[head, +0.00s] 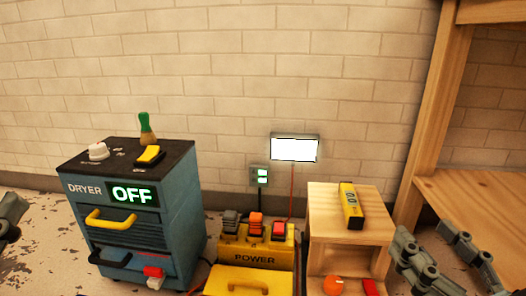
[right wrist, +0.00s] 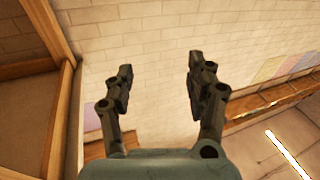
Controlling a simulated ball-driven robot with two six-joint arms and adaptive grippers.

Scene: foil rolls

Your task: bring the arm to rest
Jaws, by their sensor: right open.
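My right gripper (head: 424,234) is at the lower right of the head view, in front of the wooden shelf and to the right of the small wooden stand. In the right wrist view its two fingers (right wrist: 160,72) are spread wide with nothing between them, facing a brick wall. A small grey part of my left gripper (head: 12,212) shows at the left edge of the head view. Its jaws cannot be made out. No foil roll can be made out in either view.
A blue dryer cabinet (head: 150,240) reading OFF stands at left. A yellow power box (head: 256,242) with switches is in the middle. A wooden stand (head: 328,208) carries a yellow meter (head: 351,206). A wooden shelf (head: 480,190) stands at right. A lit panel (head: 294,149) hangs on the wall.

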